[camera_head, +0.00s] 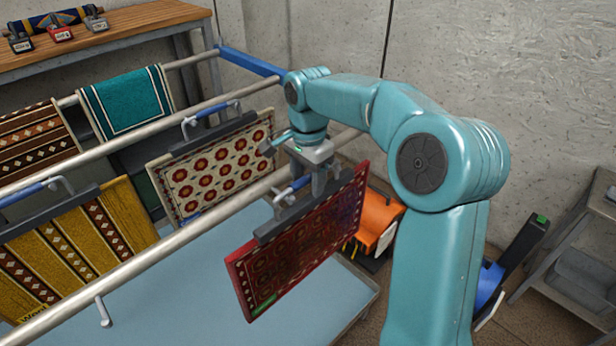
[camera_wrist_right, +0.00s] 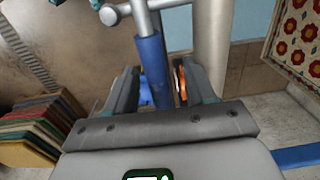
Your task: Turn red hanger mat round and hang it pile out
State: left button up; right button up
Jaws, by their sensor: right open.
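The red patterned mat (camera_head: 300,245) hangs, slightly tilted, from a dark clamp bar (camera_head: 280,222) at the right end of the front rail. A small green tag sits at its lower left corner. I cannot tell if the face showing is pile or back. The hanger's blue grip (camera_head: 291,188) also shows in the right wrist view (camera_wrist_right: 153,70). My right gripper (camera_head: 318,182) is at this hanger, its open fingers on either side of the blue grip (camera_wrist_right: 155,90). Whether the hook rests on the rail is hidden. My left gripper is not in view.
The front rail (camera_head: 150,255) and a rear rail (camera_head: 140,130) carry other mats: yellow (camera_head: 75,250), cream with red flowers (camera_head: 215,170), teal (camera_head: 125,100) and brown (camera_head: 35,145). A light blue tray (camera_head: 200,290) lies below. An orange machine (camera_head: 377,222) stands behind the red mat.

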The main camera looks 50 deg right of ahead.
notch_tip(320, 180, up, 16)
jog(key=p, duration=0.2)
jog(key=shift+s+r, duration=0.15)
jog(key=shift+r, duration=0.05)
dwell(0.4)
